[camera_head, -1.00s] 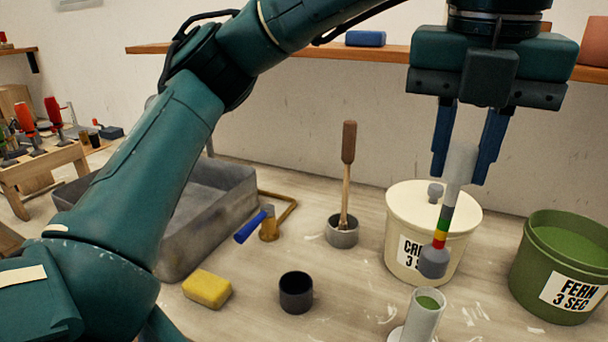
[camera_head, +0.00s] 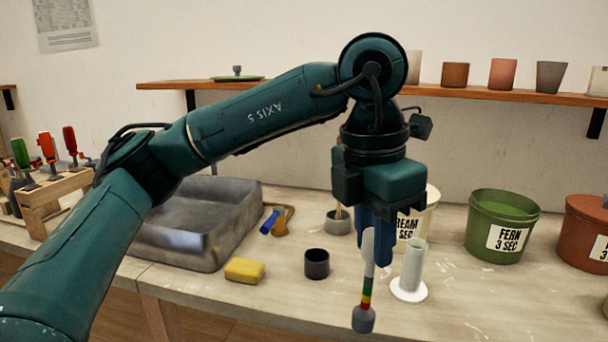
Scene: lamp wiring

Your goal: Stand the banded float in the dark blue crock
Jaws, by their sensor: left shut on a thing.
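The banded float (camera_head: 367,285) has a pale grey stem, green, yellow and red bands and a grey bulb at the bottom. My left gripper (camera_head: 373,240) is shut on its upper stem, and the float hangs nearly upright, bulb down, over the front of the bench. A small, dark, near-black cup (camera_head: 316,264) stands to the left of the float; it is the only dark crock-like vessel I see on the bench, and its blue tint is hard to tell. My right gripper is not in view.
A pale cylinder on a white base (camera_head: 411,270) stands close right of the float. A cream tub (camera_head: 430,215) is partly hidden behind my gripper. A green tub (camera_head: 500,225) and a rust tub (camera_head: 585,235) stand right. A yellow sponge (camera_head: 244,270) and grey tray (camera_head: 190,225) lie left.

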